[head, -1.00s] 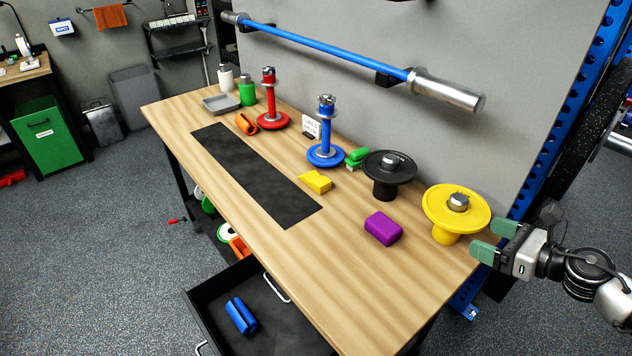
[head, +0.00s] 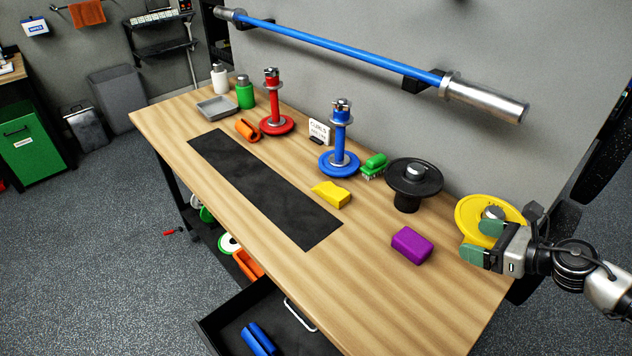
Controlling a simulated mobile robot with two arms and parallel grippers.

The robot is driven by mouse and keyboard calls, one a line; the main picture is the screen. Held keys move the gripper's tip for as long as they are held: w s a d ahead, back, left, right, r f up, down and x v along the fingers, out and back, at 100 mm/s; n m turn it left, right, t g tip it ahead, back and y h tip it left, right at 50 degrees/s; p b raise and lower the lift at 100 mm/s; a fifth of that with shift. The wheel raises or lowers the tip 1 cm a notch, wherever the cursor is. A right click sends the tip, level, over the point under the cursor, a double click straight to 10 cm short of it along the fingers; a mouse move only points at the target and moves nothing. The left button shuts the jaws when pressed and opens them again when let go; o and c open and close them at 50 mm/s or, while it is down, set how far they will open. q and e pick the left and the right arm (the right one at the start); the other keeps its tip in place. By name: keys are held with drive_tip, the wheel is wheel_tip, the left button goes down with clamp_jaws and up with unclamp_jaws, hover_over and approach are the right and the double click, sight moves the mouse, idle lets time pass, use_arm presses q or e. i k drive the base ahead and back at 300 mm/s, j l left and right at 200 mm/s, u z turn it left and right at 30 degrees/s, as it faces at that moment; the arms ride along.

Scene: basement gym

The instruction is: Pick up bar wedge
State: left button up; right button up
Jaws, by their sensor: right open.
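A small yellow wedge-shaped block (head: 331,194), which looks like the bar wedge, lies on the wooden workbench (head: 400,290). It sits just right of the black mat and in front of the blue stand. My right gripper (head: 480,242) is open and empty at the right end of the bench. Its green-tipped fingers point left and partly cover the yellow disc stand. It is well to the right of the yellow block, with the purple block between them. My left gripper is not in view.
The purple block (head: 411,245), black disc stand (head: 414,180), yellow disc stand (head: 475,213), green brush (head: 373,166) and blue stand (head: 339,145) stand near the block. A barbell (head: 330,45) hangs on the wall. An open drawer (head: 215,325) holds a blue piece.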

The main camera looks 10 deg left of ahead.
sight(338, 196)
drive_tip(key=i+j, duration=0.15)
drive_tip(key=j, duration=0.15)
drive_tip(key=i+j, duration=0.15)
drive_tip(key=j, duration=0.2)
drive_tip(key=i+j, duration=0.1)
drive_tip(key=j, duration=0.2)
drive_tip(key=i+j, duration=0.15)
drive_tip(key=j, duration=0.2)
